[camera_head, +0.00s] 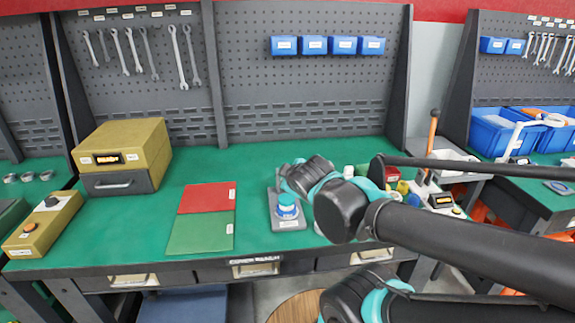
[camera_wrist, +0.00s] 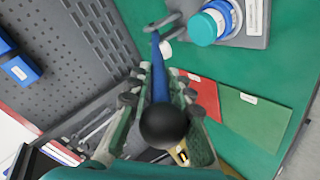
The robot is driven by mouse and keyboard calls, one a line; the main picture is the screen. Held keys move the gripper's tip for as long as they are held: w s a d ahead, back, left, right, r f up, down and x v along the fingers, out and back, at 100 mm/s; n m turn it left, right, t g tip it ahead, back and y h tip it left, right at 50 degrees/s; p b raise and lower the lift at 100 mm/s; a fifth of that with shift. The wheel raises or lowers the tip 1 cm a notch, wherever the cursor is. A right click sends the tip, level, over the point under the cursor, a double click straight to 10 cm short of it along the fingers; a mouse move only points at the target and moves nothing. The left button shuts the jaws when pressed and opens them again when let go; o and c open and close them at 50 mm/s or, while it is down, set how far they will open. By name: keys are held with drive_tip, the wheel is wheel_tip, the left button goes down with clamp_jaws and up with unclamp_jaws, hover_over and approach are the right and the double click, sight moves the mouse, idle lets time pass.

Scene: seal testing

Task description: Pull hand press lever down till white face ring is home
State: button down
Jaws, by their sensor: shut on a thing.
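The hand press shows in the head view as a grey base plate (camera_head: 291,223) with a teal and blue round head (camera_head: 287,203). The wrist view shows the same teal cap (camera_wrist: 205,27) on its grey base (camera_wrist: 258,30). The press lever (camera_wrist: 158,85) is a blue rod with a black ball knob (camera_wrist: 165,126), running toward the wrist camera. My gripper (camera_wrist: 162,78) is shut on the lever, with one finger on each side of the rod. In the head view my own arm hides part of this area. I cannot make out the white face ring clearly.
A red mat (camera_head: 207,197) and a green mat (camera_head: 201,233) lie left of the press. A yellow-topped box (camera_head: 125,145) and a button box (camera_head: 43,223) stand farther left. An orange lever (camera_head: 432,135) rises at the right. The pegboard (camera_head: 300,90) bounds the back.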

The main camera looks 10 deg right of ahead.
wheel_tip(320, 180, down, 6)
drive_tip(key=s, duration=0.3)
drive_tip(key=shift+f, duration=0.25)
drive_tip(key=c, duration=1.5)
unclamp_jaws()
drive_tip(key=shift+w, duration=0.1)
drive_tip(key=shift+r, duration=0.2)
drive_tip(key=shift+r, duration=4.85)
